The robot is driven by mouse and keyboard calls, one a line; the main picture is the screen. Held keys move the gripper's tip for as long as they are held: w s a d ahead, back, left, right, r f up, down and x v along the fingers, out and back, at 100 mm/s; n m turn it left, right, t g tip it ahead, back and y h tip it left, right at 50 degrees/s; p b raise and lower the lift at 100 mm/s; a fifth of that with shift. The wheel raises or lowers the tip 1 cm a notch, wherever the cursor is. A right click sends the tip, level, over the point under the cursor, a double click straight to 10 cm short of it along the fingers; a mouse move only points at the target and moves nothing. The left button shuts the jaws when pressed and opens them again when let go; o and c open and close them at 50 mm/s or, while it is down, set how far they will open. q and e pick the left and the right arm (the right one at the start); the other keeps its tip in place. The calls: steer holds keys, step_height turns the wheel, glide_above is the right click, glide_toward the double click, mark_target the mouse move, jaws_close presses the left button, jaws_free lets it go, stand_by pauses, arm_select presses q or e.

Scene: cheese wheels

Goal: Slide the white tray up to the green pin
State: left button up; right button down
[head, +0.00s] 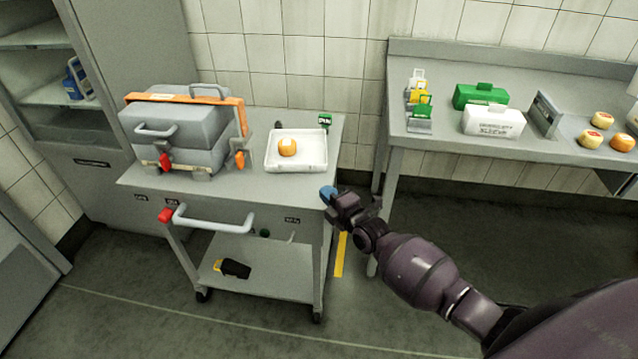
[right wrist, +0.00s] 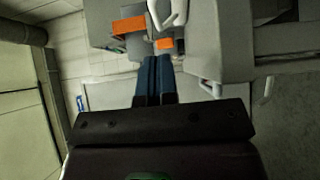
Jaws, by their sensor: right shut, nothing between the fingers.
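The white tray (head: 296,166) lies on the top of the grey cart (head: 215,190), right of its middle. An orange-and-white cheese wheel (head: 287,147) sits in it. The green pin (head: 325,119) stands at the cart's back right corner, just beyond the tray's far right corner, with a small gap between them. My right gripper (head: 328,193) is shut and empty, with blue fingertips, beside the cart's right front corner and apart from the tray. Its closed fingers (right wrist: 155,80) also show in the right wrist view. My left gripper is in neither view.
A grey case with an orange band (head: 180,132) stands left of the tray on the cart. A push handle (head: 212,220) sticks out at the cart's front. A grey table (head: 480,147) with cheese wheels and boxes stands at the right.

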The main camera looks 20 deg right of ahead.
steer(key=s, duration=0.3)
steer(key=shift+s+d, duration=0.15)
steer(key=shift+d, duration=0.2)
steer(key=c, duration=1.8)
jaws_free()
